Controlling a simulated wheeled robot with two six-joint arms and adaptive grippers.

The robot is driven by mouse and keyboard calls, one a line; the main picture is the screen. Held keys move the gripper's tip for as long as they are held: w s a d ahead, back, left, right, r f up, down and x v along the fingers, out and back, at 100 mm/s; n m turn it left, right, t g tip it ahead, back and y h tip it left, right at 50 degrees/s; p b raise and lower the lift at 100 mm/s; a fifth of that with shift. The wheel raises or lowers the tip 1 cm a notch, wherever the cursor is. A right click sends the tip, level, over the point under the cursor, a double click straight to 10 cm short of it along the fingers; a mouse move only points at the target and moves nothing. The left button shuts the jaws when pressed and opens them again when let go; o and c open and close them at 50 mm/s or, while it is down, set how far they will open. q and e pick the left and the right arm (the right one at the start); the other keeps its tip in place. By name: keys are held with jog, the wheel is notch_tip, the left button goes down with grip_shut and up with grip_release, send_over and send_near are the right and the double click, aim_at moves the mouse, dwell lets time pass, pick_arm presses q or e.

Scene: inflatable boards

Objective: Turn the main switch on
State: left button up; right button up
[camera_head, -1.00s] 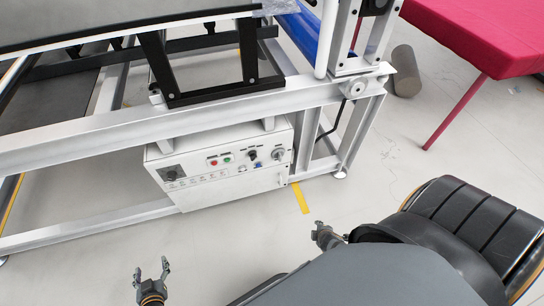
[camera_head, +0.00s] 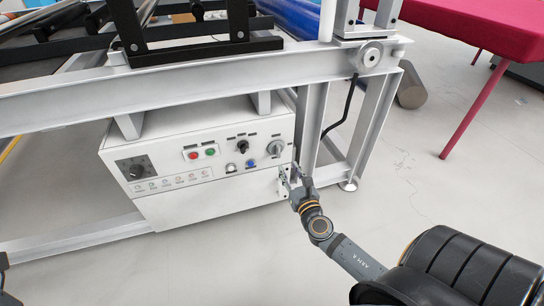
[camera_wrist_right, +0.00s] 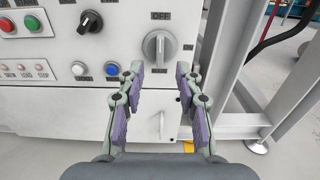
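The control box (camera_head: 210,205) is white and hangs under the grey frame. Its main switch looks to be the grey rotary knob (camera_head: 275,148) at the panel's upper right. In the right wrist view, the same knob (camera_wrist_right: 159,47) has its grip bar upright, below an "OFF" label. My right gripper (camera_head: 297,176) is open and empty, just below and right of the knob in the head view. In its wrist view, the fingers (camera_wrist_right: 160,80) stand apart on either side below the knob, not touching it. My left gripper is out of view; only a dark arm part shows at the left edge.
A black selector knob (camera_head: 242,146), red and green buttons (camera_head: 203,153), a blue button (camera_head: 251,162) and a dark dial (camera_head: 137,169) share the panel. A frame post (camera_head: 312,125) stands right of the box.

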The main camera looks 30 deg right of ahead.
aim_at(279, 150)
jog(key=x, duration=0.9)
jog(key=shift+w+d, duration=0.1)
jog(key=shift+w, duration=0.05)
jog(key=shift+c, duration=0.3)
grip_shut()
